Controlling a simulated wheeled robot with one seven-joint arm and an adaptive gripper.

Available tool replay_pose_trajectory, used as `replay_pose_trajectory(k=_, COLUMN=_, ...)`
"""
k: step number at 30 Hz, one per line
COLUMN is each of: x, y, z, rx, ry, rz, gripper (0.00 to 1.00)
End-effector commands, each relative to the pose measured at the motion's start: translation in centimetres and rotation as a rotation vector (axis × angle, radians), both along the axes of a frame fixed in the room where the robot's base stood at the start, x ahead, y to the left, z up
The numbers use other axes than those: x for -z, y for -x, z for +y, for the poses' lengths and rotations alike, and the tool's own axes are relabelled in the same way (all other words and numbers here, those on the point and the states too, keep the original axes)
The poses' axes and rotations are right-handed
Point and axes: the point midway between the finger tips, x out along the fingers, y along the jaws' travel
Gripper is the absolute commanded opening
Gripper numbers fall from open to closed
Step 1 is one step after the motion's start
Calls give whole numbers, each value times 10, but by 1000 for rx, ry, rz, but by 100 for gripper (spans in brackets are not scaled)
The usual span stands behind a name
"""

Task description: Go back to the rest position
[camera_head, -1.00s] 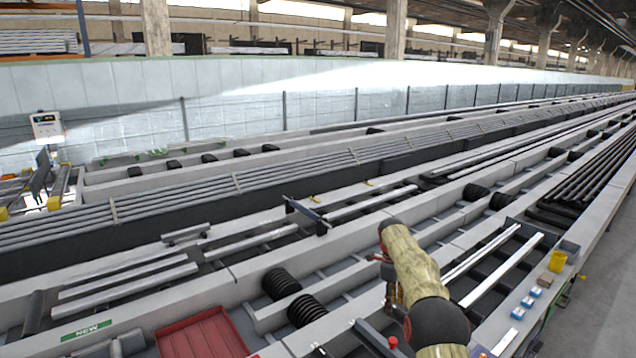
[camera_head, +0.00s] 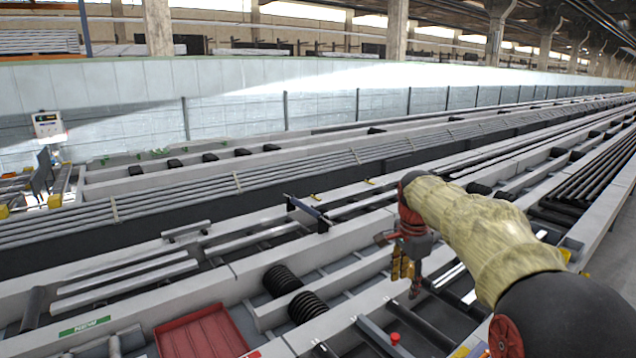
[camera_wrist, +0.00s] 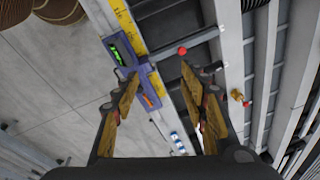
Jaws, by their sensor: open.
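My gripper (camera_head: 408,272) hangs at the end of my sleeved arm, above the right part of the runout table (camera_head: 237,269). In the wrist view my gripper (camera_wrist: 156,84) is open, with its two wood-coloured finger pads well apart and nothing between them. A purple device with a green display (camera_wrist: 122,50) lies below, beside a yellow ruler strip (camera_wrist: 128,28). My arm hides part of the table's right side in the head view.
A red tray (camera_head: 203,335) stands at the front. Black coiled rollers (camera_head: 283,281) sit right of it. A dark upright plate (camera_head: 307,212) stands on the table behind. A control box (camera_head: 47,124) is at far left. Bare floor (camera_head: 618,235) shows at right.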

Motion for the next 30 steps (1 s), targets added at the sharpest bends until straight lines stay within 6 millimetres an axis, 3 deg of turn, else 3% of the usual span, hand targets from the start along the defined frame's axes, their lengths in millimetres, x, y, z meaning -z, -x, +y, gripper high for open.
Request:
replay_pose_trajectory(k=7, x=-22, y=64, z=7, rx=-208, ry=29, rz=-44, gripper=43)
replay_pose_trajectory(k=15, x=-31, y=135, z=14, rx=-433, ry=75, rz=-90, gripper=43)
replay_pose_trajectory(k=22, x=-26, y=196, z=19, rx=-623, ry=125, rz=-131, gripper=43)
replay_pose_trajectory(k=30, x=-4, y=267, z=25, rx=-842, ry=195, rz=-176, gripper=43)
